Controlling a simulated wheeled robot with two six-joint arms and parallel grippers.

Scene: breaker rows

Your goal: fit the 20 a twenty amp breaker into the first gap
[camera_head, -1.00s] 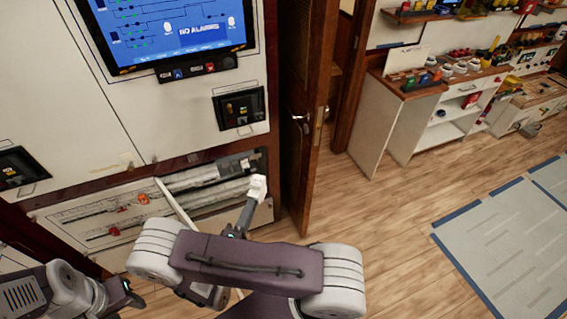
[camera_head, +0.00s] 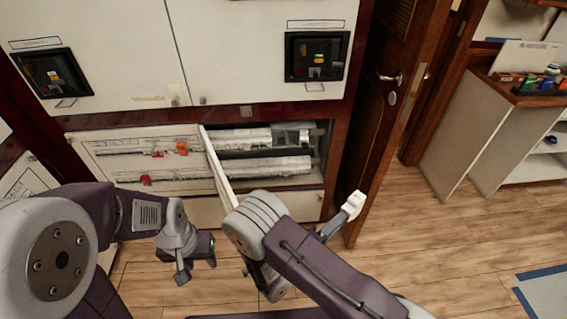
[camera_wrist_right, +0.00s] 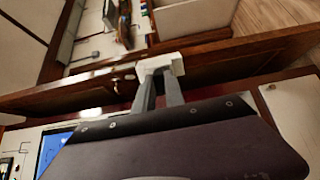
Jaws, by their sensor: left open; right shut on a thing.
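My right gripper (camera_head: 338,222) is shut on a small white block, which looks like the breaker (camera_head: 354,204). It holds the block in front of the wooden door, to the right of the open recess. The right wrist view shows the white breaker (camera_wrist_right: 160,66) between the fingertips (camera_wrist_right: 160,92); its rating cannot be read. Two white breaker rows, upper (camera_head: 243,140) and lower (camera_head: 265,168), lie in the recess. A grey part sits at the upper row's right end. The gaps are too small to tell apart. My left gripper (camera_head: 197,266) is open and empty, below the panel.
A hinged white cover (camera_head: 218,168) stands out from the recess at its left side. A panel with red and orange clips (camera_head: 150,160) is left of it. The wooden door (camera_head: 400,90) stands at the right. A counter (camera_head: 470,130) is further right, with open floor before it.

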